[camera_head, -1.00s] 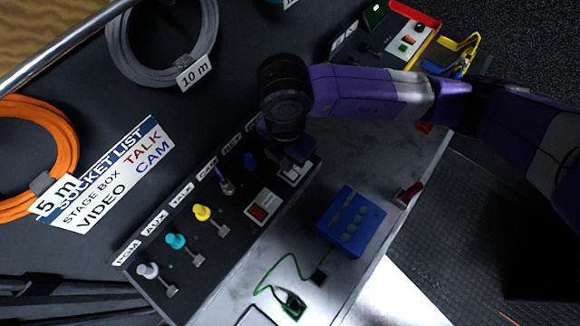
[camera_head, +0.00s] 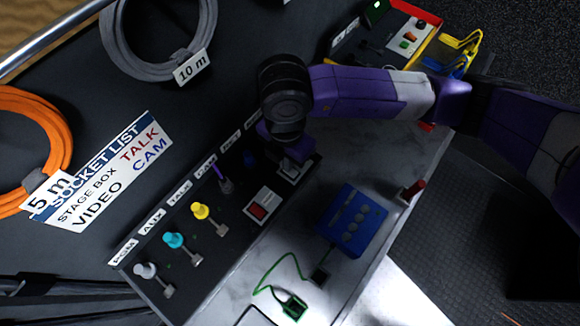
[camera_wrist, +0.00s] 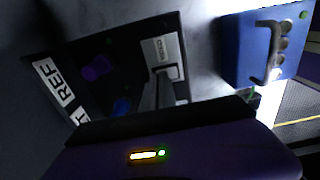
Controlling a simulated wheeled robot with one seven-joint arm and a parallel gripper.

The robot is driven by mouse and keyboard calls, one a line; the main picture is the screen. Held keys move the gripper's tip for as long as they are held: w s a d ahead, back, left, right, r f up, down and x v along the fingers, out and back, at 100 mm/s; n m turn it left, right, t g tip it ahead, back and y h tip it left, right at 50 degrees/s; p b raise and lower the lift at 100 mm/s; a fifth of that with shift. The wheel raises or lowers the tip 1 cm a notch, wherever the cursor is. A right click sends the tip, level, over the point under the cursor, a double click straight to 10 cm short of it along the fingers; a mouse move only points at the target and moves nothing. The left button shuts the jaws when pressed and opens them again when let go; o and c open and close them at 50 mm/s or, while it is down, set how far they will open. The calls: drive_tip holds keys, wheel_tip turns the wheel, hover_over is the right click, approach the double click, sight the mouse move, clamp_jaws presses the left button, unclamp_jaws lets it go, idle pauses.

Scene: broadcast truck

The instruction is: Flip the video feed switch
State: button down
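The sloped black panel (camera_head: 165,262) carries a row of coloured plugs and labels. A white plate (camera_head: 292,168) at its right end is partly covered by my gripper (camera_head: 294,150), which points down over it. In the wrist view, a light grey switch plate (camera_wrist: 162,52) with small unreadable lettering and a dark opening sits on the panel. A pale upright piece stands below that opening. I cannot tell which part is the video feed switch. A red rocker on a white plate (camera_head: 261,207) lies left of my gripper. My fingertips are hidden or too dark to read.
A blue box (camera_head: 352,221) with a handle and round knobs sits on the grey desk, also in the wrist view (camera_wrist: 245,45). A red-handled part (camera_head: 411,192) stands near the desk edge. A green cable (camera_head: 258,278) lies in front. Coiled cables hang on the wall.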

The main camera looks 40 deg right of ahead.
drive_tip(key=shift+f, duration=0.1)
drive_tip(key=shift+r+p, duration=2.4)
drive_tip(key=shift+r, duration=1.15)
